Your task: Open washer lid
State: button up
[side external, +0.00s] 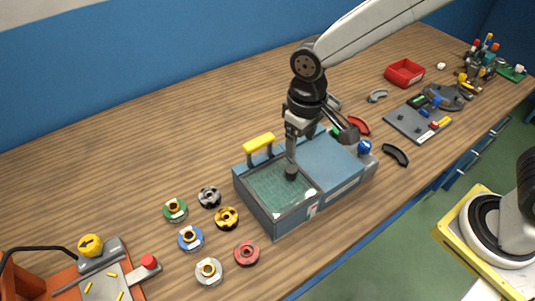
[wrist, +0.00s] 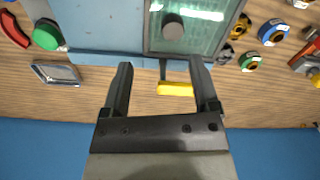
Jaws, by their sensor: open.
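The washer is a blue-grey box (side external: 345,190) on the wooden bench, its left part covered by a clear greenish panel, apparently the lid (side external: 268,190). A dark round knob (side external: 291,172) sits on this panel, and a yellow handle (side external: 259,142) stands at its back edge. My gripper (side external: 320,149) is over the box, fingers pointing down, open and empty. In the wrist view, the yellow handle (wrist: 177,88) appears between the fingers of my gripper (wrist: 160,66), nearer the right one. The knob (wrist: 172,26) and lid (wrist: 205,12) show beyond the fingertips. The panel looks flat and closed.
Several coloured round parts (side external: 190,237) lie left of the box. An orange-based fixture with a yellow knob (side external: 90,245) is at front left. A red bin (side external: 404,73), a grey plate (side external: 412,122) and curved pieces (side external: 396,155) lie right. The bench behind the box is clear.

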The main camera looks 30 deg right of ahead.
aim_at(291, 169)
jog(key=shift+a, duration=0.9)
jog(key=shift+f, duration=3.85)
grip_shut()
